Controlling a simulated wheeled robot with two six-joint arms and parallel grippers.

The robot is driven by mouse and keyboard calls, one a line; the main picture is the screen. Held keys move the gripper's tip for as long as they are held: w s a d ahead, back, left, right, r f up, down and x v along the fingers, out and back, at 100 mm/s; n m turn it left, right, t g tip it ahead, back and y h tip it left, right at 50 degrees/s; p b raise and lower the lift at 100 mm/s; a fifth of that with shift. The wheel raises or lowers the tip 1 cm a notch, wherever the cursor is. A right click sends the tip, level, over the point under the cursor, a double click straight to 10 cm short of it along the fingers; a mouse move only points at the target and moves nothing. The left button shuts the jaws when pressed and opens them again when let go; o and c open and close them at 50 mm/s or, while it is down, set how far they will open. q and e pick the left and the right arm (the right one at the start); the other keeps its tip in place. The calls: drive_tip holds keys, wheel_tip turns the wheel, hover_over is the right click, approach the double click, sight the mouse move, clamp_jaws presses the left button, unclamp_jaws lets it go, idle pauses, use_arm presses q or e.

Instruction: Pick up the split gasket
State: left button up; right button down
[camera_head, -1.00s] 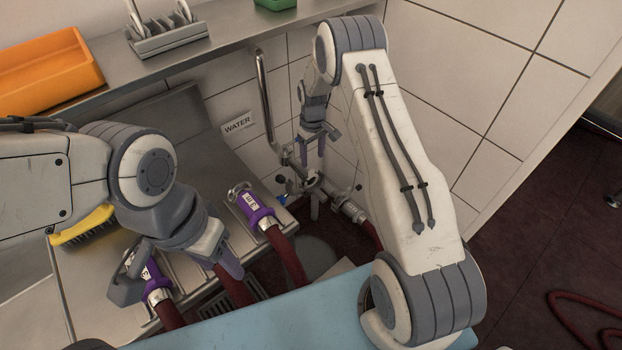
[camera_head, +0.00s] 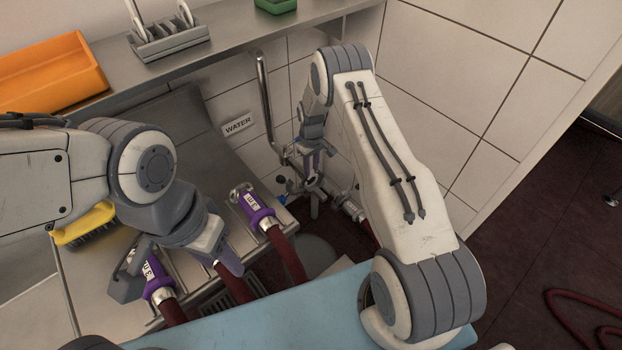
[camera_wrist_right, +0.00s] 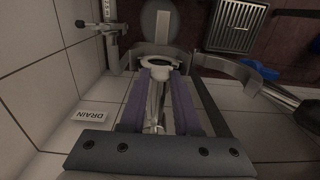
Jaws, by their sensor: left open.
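In the right wrist view a pale ring (camera_wrist_right: 181,59) sits around a dark opening at the end of a metal pipe, just beyond my right fingertips. It may be the split gasket, but I cannot make out a split. My right gripper (camera_wrist_right: 163,74) has two purple fingers apart, one on each side of the metal pipe (camera_wrist_right: 155,105). No clear grip shows. In the head view my right gripper (camera_head: 313,163) is low at the wall fittings, and the gasket cannot be made out there. My left gripper (camera_head: 178,274) is open, its fingers spread near the purple hose couplings.
Purple-collared hose couplings (camera_head: 257,209) lie on the steel counter. An orange bin (camera_head: 50,75) and a rack (camera_head: 168,42) stand on the shelf. A blue surface (camera_head: 270,318) lies in front.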

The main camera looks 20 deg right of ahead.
drive_tip(key=shift+r, duration=0.1)
drive_tip(key=shift+w+r, duration=0.1)
drive_tip(key=shift+r, duration=0.45)
drive_tip(key=s+d+r+b, duration=0.2)
drive_tip(key=s+d+r, duration=0.3)
drive_tip(key=s+r, duration=0.4)
drive_tip(key=shift+s+d+r+b, duration=0.3)
drive_tip(key=shift+s+r, duration=0.1)
drive_tip(key=shift+s, duration=0.3)
